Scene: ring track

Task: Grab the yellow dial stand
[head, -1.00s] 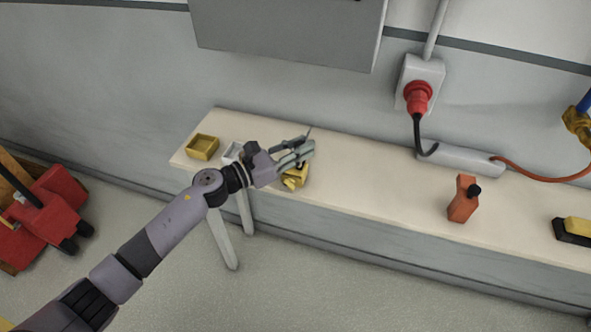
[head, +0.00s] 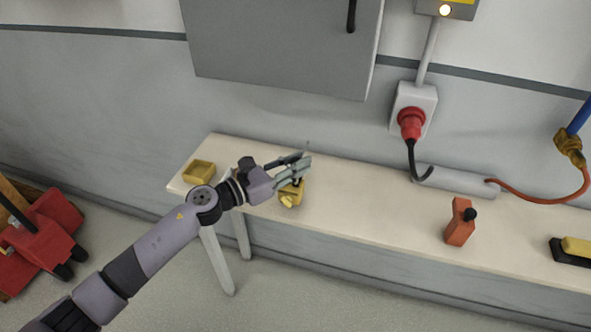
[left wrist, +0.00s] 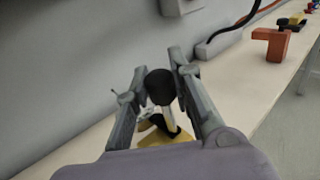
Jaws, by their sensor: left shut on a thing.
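The yellow dial stand (head: 290,193) is on the pale bench, partly hidden behind my left gripper (head: 302,166) in the head view. In the left wrist view the yellow base (left wrist: 165,136) of the dial stand shows low between the fingers, with a black round knob (left wrist: 160,86) on a pale stem above it. My left gripper (left wrist: 150,88) is shut on the dial stand, one finger on each side of it. The exact contact points are hard to see. My right gripper is not in view.
The long bench (head: 365,205) stands along the wall. A yellow tray (head: 199,171) is at its left end. A red plug (head: 411,123) and cable are behind.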

